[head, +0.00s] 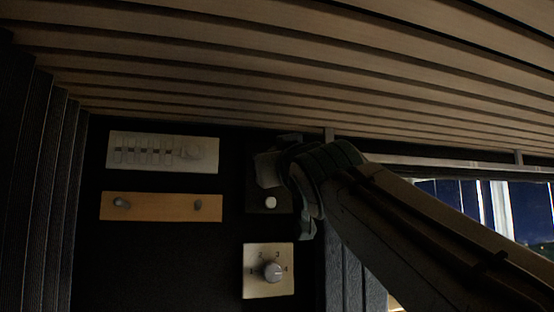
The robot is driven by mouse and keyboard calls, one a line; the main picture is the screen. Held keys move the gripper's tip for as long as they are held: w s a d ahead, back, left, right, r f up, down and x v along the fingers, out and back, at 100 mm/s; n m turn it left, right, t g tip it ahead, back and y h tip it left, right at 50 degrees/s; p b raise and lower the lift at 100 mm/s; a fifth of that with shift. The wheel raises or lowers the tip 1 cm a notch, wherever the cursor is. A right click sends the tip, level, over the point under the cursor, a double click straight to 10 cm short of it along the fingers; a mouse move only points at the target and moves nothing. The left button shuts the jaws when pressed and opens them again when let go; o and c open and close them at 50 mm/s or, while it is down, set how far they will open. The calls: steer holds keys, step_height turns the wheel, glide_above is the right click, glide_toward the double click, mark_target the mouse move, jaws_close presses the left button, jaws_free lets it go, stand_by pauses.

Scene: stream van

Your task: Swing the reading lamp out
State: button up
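No reading lamp can be made out with certainty. A dark plate (253,204) with a small pale round knob or light (270,203) sits on the dark wall, partly behind my arm, and may be its mount. My gripper (268,165) is at the end of the arm, in front of the top of that plate. It is dark and seen from behind the wrist, so its fingers and whether it touches anything cannot be told.
A pale switch panel (125,152) is at upper left, above a wooden strip (160,207) with two pegs. A numbered dial panel (253,287) is below the plate. A slatted ceiling (250,60) runs overhead. A window (460,205) is at right, behind my arm.

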steer(key=shift+g, duration=0.3)
steer(key=o, duration=1)
steer(key=shift+s, duration=0.1)
steer(key=shift+s+d+f+b, duration=0.15)
steer(key=shift+s+f+b, duration=0.1)
steer(key=shift+b, duration=0.1)
steer(key=b+v, duration=0.5)
steer(key=v, duration=0.8)
steer(key=shift+s+r, duration=0.1)
